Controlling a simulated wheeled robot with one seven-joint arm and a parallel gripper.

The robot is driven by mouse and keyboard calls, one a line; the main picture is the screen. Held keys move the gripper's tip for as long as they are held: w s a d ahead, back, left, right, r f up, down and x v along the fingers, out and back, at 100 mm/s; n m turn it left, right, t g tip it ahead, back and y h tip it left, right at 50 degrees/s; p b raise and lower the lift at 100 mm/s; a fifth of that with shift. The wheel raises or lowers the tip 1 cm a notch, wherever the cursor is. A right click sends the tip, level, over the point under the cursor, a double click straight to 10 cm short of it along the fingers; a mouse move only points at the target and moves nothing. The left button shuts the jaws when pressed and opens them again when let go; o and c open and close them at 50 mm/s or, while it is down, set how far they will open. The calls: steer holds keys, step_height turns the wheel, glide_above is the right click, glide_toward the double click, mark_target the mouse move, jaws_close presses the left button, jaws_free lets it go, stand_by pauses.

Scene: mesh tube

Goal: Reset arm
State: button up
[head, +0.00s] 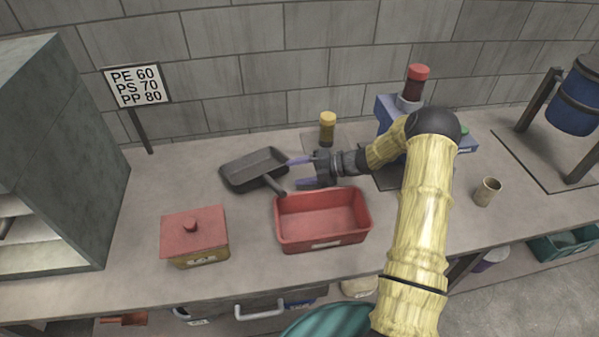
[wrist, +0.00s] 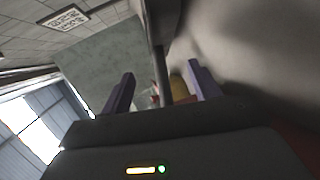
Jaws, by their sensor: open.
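My gripper (head: 297,172) is open, with its two purple fingers apart and pointing left over the bench. It is just above and behind the red tray (head: 322,241), close to the handle end of the dark pan (head: 254,170). I cannot tell whether it touches the pan handle. In the wrist view the purple fingers of my gripper (wrist: 158,90) are spread, with a dark bar and something yellowish between or beyond them. My arm reaches in from the lower right.
A red-lidded box (head: 195,237) stands at front left and a grey cabinet (head: 62,150) at far left. A yellow-capped jar (head: 327,129), a blue machine with a red top (head: 416,86), a cup (head: 487,191) and a blue drum (head: 577,100) are also there. Bench space left of the pan is clear.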

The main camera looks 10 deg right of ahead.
step_height(320, 180, up, 10)
steer(key=p, duration=1)
